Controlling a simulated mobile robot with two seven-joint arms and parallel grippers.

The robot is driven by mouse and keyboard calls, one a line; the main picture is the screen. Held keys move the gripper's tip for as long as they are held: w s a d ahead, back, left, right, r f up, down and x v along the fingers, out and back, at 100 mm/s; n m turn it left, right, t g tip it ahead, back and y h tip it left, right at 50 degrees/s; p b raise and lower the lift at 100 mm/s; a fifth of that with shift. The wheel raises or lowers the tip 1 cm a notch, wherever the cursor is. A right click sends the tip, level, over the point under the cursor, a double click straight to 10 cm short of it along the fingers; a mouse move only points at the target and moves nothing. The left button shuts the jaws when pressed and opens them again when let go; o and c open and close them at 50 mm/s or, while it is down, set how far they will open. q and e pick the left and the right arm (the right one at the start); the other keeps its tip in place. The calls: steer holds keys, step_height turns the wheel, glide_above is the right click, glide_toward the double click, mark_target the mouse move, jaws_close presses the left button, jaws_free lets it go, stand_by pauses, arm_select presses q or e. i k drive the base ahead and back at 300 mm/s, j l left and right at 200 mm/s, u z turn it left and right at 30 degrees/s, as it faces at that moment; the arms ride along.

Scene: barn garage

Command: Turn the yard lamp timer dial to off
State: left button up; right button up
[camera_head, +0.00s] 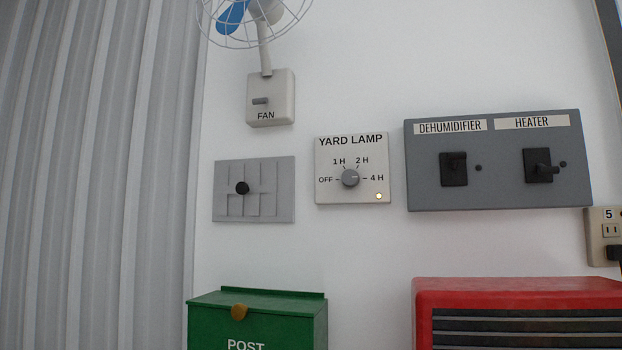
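The yard lamp timer is a cream square plate (329,196) on the white wall, labelled YARD LAMP. Its round grey dial (350,178) sits in the middle, with OFF marked at left, 1 H and 2 H above, and 4 H at right. The dial's small pointer mark appears to face right, towards 4 H. A small indicator light (379,196) at the plate's lower right glows pale yellow. Neither of my grippers is in view, and nothing covers the dial.
A grey dehumidifier and heater switch box (440,196) is close on the right. A fan control (271,98) is above left. A green post box (260,318) and red unit (520,290) are below.

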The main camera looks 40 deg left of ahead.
mark_target(351, 178)
steer(key=u, duration=0.95)
